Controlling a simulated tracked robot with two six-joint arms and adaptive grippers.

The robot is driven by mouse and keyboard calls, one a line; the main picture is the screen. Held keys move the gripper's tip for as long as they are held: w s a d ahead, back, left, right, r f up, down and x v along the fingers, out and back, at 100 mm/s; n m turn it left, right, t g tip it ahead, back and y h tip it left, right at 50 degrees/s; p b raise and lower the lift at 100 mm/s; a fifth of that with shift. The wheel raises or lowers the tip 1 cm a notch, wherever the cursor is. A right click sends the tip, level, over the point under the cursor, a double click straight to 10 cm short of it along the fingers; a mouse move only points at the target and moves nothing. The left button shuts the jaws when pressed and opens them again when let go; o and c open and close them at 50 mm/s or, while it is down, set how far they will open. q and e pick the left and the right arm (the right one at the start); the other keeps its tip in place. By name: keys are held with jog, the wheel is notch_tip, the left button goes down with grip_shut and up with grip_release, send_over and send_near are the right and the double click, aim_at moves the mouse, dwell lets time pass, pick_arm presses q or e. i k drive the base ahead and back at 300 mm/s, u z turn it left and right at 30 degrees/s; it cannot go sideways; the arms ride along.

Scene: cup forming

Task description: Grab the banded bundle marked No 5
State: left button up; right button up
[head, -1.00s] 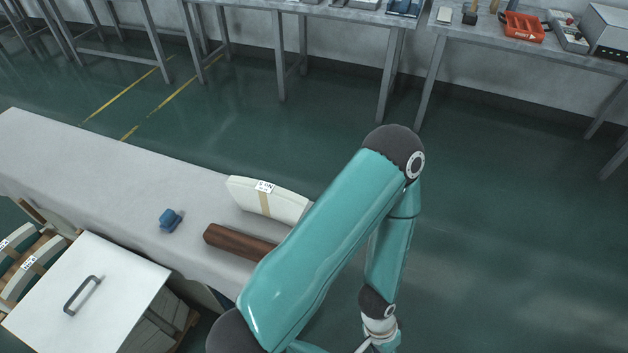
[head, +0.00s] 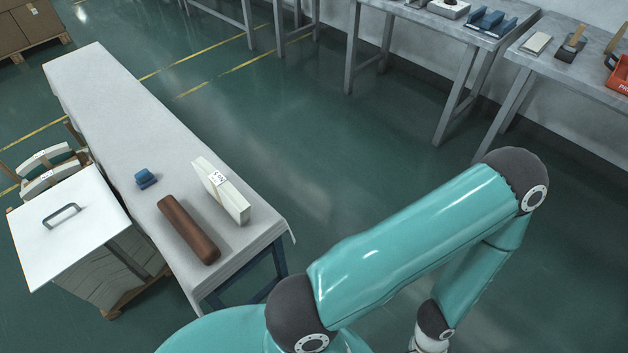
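A pale, thick paper bundle (head: 235,202) with a band and a white label lies on the grey-white table (head: 110,90), near its right end. Its label appears to read "No" and a figure too small to make out for certain now; a second ago it looked like an upside-down No 5. More pale, labelled bundles (head: 45,183) lie at the far left, partly hidden behind a white-lidded box. One teal arm of mine crosses the lower right, clear of the bundle; its gripper is cut off by the bottom edge. My other gripper is also out of view.
A brown wooden bar (head: 187,230) lies beside the bundle, and a small blue object (head: 146,178) sits to its left. Grey workbenches (head: 450,25) line the back. Green floor beyond the table is clear.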

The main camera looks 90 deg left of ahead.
aim_at(216, 183)
jog(key=z, duration=0.6)
jog(key=i, duration=0.2)
jog(key=u, duration=3.05)
jog(key=i, duration=0.3)
jog(key=u, duration=1.95)
jog(key=k, duration=0.4)
jog(key=u, duration=0.35)
jog(key=i, duration=0.4)
jog(key=z, duration=0.35)
jog(key=k, duration=0.3)
jog(key=u, duration=0.1)
